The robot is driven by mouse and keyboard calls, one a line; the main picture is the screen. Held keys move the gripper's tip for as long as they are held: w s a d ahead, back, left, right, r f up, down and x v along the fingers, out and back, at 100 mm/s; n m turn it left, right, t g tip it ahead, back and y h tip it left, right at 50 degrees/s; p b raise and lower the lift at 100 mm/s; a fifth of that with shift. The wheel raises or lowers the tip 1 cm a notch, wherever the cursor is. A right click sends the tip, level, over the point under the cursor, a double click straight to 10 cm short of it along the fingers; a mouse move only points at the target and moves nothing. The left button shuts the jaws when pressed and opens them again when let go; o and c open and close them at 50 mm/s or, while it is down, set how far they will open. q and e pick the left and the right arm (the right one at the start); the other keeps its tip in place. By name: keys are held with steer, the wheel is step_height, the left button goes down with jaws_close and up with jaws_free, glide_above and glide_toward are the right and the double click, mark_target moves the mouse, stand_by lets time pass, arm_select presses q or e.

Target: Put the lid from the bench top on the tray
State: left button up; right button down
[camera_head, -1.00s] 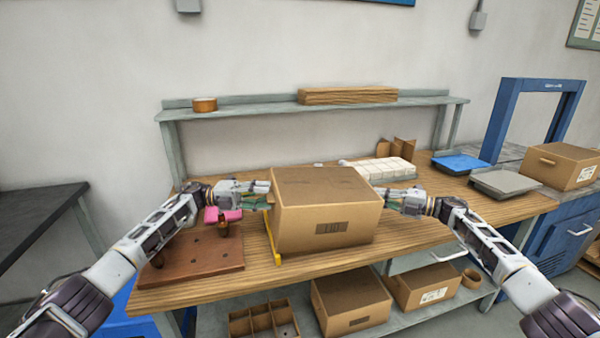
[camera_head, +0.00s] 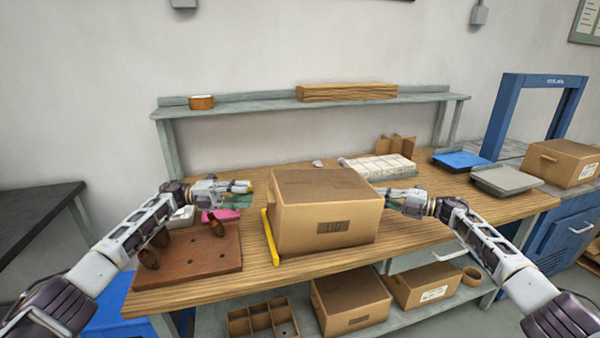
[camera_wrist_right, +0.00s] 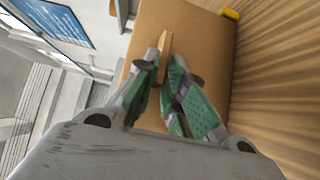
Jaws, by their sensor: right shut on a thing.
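A brown cardboard box shape (camera_head: 325,215) with a printed label stands level in the middle of the bench top; I take it as the lid. I cannot see a seam or a separate tray beneath it. My right gripper (camera_head: 388,197) is at its right side. In the right wrist view, the fingers (camera_wrist_right: 168,75) are shut on a small tan tab (camera_wrist_right: 165,48) on the cardboard side (camera_wrist_right: 205,55). My left gripper (camera_head: 252,192) is open and empty, apart from the box's left side.
A yellow strip (camera_head: 271,240) runs along the box's left foot. Behind are a white parcel stack (camera_head: 378,168) and a shelf (camera_head: 260,102). Grey (camera_head: 507,180) and blue (camera_head: 460,162) trays stand right.

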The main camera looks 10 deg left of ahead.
arm_select(q)
steer(key=shift+w+a+f, duration=0.1)
steer(key=shift+a+f, duration=0.35)
steer(key=shift+a, duration=0.3)
arm_select(e)
steer(key=c, duration=1.5)
jaws_free()
arm_select(q)
steer(key=shift+a+n, duration=0.1)
steer(key=shift+n, duration=0.2)
arm_select(e)
steer(key=shift+o, duration=0.4)
steer(key=shift+a, duration=0.15)
arm_select(q)
steer(key=shift+a, duration=0.2)
arm_select(e)
steer(key=v, duration=0.8)
arm_select(q)
steer(key=shift+r, duration=0.2)
arm_select(e)
steer(key=shift+r, duration=0.15)
